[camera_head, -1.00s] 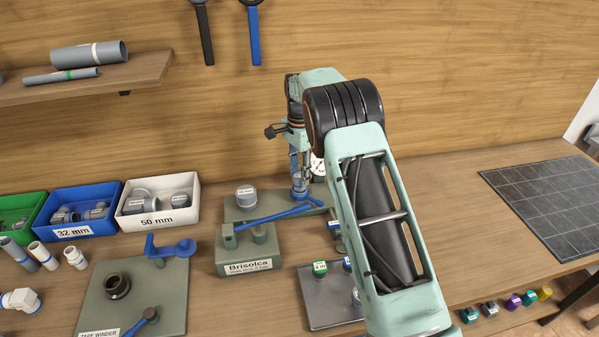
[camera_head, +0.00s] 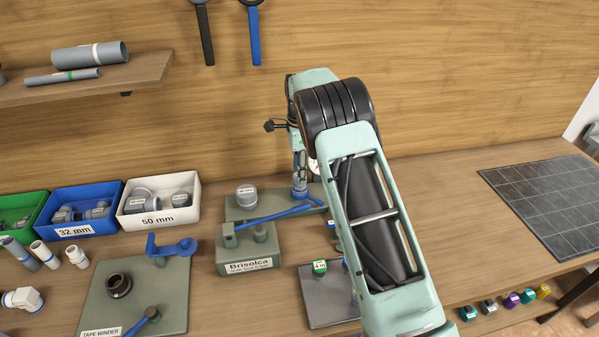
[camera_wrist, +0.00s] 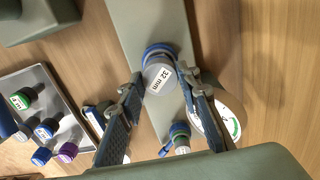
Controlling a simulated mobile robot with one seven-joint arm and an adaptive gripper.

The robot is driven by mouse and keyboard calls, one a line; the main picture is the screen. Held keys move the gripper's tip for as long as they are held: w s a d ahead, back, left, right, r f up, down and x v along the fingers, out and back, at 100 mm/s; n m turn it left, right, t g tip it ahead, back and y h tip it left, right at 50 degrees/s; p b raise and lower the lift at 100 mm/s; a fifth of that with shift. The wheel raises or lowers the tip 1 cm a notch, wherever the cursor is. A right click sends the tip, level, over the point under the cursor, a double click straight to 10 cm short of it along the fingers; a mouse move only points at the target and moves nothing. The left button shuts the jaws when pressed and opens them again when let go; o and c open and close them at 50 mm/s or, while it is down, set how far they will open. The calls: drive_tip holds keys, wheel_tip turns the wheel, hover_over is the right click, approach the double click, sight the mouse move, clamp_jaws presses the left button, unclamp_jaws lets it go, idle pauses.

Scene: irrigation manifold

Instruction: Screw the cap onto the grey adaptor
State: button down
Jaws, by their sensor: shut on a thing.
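My gripper (camera_wrist: 160,82) has its two blue-grey fingers closed about a grey cap (camera_wrist: 160,78) marked "32 mm" in the wrist view. A blue ring (camera_wrist: 158,50) shows right at the cap's far edge, over the grey-green plate (camera_wrist: 135,18). I cannot tell whether the cap is seated on a part below; the grey adaptor is not clearly seen under it. In the head view the gripper is low over the back of the plate, by a blue collar (camera_head: 300,192), and my arm partly hides it.
A grey labelled fitting (camera_head: 246,196) and a long blue lever (camera_head: 280,217) are close left of the gripper. A round white gauge (camera_wrist: 232,118) is close to the right finger. The bench at right is clear up to a dark mat (camera_head: 550,205).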

drive_tip(key=m+p, duration=0.1)
drive_tip(key=m, duration=0.3)
drive_tip(key=shift+m, duration=0.3)
drive_tip(key=shift+d, duration=0.1)
drive_tip(key=m+p, duration=0.1)
drive_tip(key=m, duration=0.3)
drive_tip(key=shift+m, duration=0.3)
drive_tip(key=m, duration=0.4)
drive_tip(key=shift+m, duration=0.3)
drive_tip(key=m, duration=0.4)
drive_tip(key=shift+m, duration=0.3)
